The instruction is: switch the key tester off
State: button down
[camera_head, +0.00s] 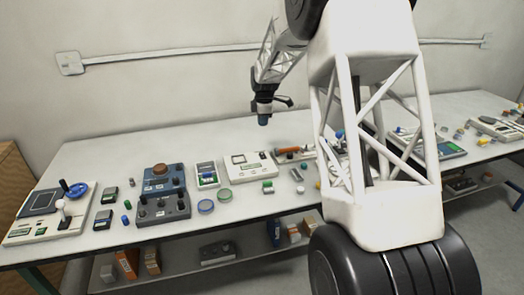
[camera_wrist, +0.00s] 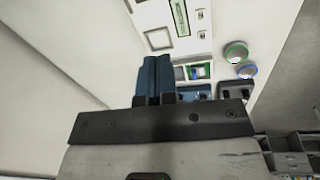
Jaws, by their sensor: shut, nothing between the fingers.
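My gripper (camera_head: 264,119) is shut and empty, its dark blue fingers together, in the air above the back of the table. In the wrist view its fingertips (camera_wrist: 155,62) point toward the table. A white device with a small screen and dark knobs (camera_head: 250,167) lies below it, slightly to the left. The wrist view shows a white panel with a green-edged strip (camera_wrist: 181,17) beyond the fingers. No readable label tells me which device is the key tester, and its switch position cannot be made out.
A blue device with a round brown top (camera_head: 162,176) and a dark knobbed box (camera_head: 162,208) stand left of centre. A white console with a blue wheel (camera_head: 50,213) is at far left. Small round dishes (camera_head: 206,206) lie near the front edge. My arm hides part of the table's right side.

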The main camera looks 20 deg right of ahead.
jog(key=n, duration=0.2)
send_over(263, 155)
notch_tip(263, 155, down, 4)
jog(key=shift+s+a+f, duration=0.1)
jog(key=shift+s+f, duration=0.05)
jog(key=shift+s, duration=0.2)
jog(key=shift+f, duration=0.1)
jog(key=f, duration=0.4)
jog(key=w+f, duration=0.1)
jog(key=f, duration=0.8)
jog(key=shift+w+f, duration=0.3)
jog(key=shift+f, duration=0.05)
jog(key=shift+f, duration=0.1)
jog(key=shift+f, duration=0.15)
jog(key=shift+s, duration=0.7)
